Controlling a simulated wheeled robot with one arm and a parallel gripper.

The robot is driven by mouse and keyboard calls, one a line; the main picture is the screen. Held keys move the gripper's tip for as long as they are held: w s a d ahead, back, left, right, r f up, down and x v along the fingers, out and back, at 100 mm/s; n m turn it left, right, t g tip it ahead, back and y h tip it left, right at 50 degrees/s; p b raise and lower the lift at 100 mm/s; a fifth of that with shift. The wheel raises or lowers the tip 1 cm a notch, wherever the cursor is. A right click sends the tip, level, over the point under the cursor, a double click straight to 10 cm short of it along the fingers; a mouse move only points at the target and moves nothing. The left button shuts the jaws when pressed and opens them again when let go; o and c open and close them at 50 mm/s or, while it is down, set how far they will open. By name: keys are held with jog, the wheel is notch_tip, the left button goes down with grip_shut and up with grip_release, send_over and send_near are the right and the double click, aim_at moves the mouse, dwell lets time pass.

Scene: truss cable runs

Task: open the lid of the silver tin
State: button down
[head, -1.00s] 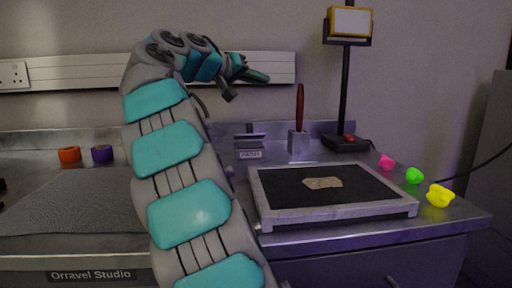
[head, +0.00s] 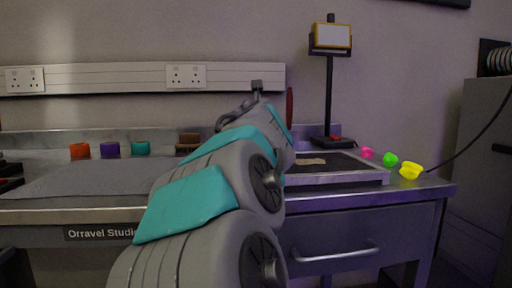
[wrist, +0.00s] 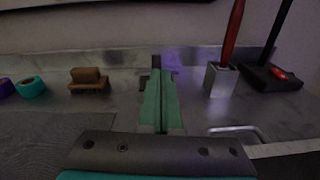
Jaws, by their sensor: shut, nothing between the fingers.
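I cannot make out a silver tin or its lid in the current views; my arm covers part of the bench in the head view, and my fingers cover part of it in the wrist view. My gripper (wrist: 161,76) is shut and empty, its green fingers together and pointing at the back of the bench. A small dark shape shows right behind the fingertips, too hidden to name.
A silver block (wrist: 221,79) holding a red-handled tool stands right of my fingers, beside a lamp base (wrist: 272,78). A framed black tray (head: 340,178) lies right. The grey mat (head: 90,179) is clear.

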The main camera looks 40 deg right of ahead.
jog(key=shift+n+g+y, duration=0.3)
jog(key=shift+n+y, duration=0.3)
jog(key=shift+n, duration=0.1)
jog(key=f, duration=0.1)
jog(key=s+f, duration=0.1)
jog(key=a+f, duration=0.1)
jog(key=shift+s+f, duration=0.35)
jog(key=shift+f, duration=0.35)
jog(key=shift+p+x, duration=0.35)
jog(key=shift+x, duration=4.65)
jog(key=shift+d+r, duration=0.1)
jog(key=shift+r, duration=0.05)
jog(key=shift+r+p, duration=0.25)
jog(key=shift+p, duration=0.25)
